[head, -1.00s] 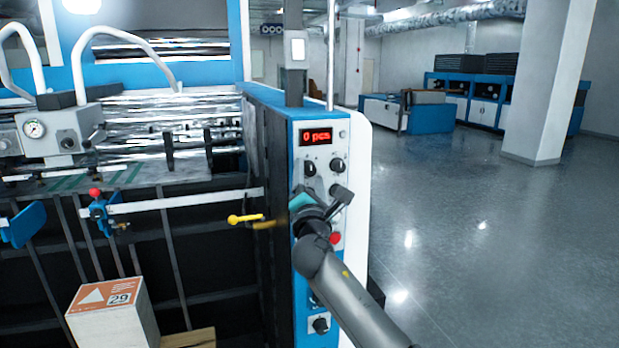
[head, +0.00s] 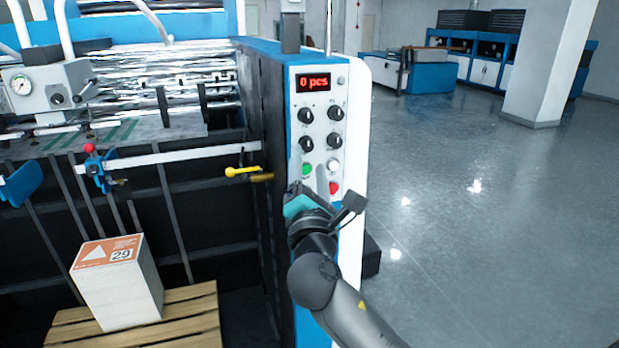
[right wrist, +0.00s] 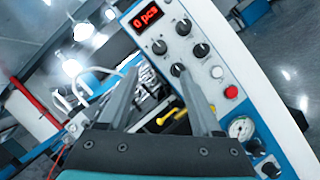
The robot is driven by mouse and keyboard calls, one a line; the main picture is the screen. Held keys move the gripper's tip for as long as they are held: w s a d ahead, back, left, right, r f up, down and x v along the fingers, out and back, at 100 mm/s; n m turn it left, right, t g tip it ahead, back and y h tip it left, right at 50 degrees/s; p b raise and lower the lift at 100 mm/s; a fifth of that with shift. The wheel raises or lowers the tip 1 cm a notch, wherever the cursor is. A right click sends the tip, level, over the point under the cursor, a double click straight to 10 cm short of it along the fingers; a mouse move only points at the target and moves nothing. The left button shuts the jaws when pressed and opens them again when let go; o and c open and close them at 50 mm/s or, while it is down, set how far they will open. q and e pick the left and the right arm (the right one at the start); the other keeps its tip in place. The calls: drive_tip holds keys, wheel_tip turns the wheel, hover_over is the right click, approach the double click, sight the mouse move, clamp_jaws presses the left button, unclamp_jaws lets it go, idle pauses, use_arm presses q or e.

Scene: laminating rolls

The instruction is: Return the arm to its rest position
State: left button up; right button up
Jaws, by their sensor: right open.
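My right gripper (head: 310,180) is in front of the lower part of the blue-edged control panel (head: 321,120), just below its green and red buttons. In the right wrist view its two fingers (right wrist: 160,95) stand apart with nothing between them, and the panel lies beyond them. My right arm (head: 345,300) comes up from the bottom of the head view. The lower part of the panel is hidden behind the gripper and arm. My left gripper is in neither view.
The panel display (head: 312,82) reads "0 pcs". A yellow-handled lever (head: 240,171) sticks out left of the panel. A box marked 29 (head: 118,285) stands on a wooden pallet (head: 195,318). A pressure gauge (head: 21,84) is at the left. Open floor (head: 480,240) lies to the right.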

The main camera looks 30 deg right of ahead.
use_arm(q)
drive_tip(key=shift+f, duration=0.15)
use_arm(e)
drive_tip(key=shift+v, duration=0.9)
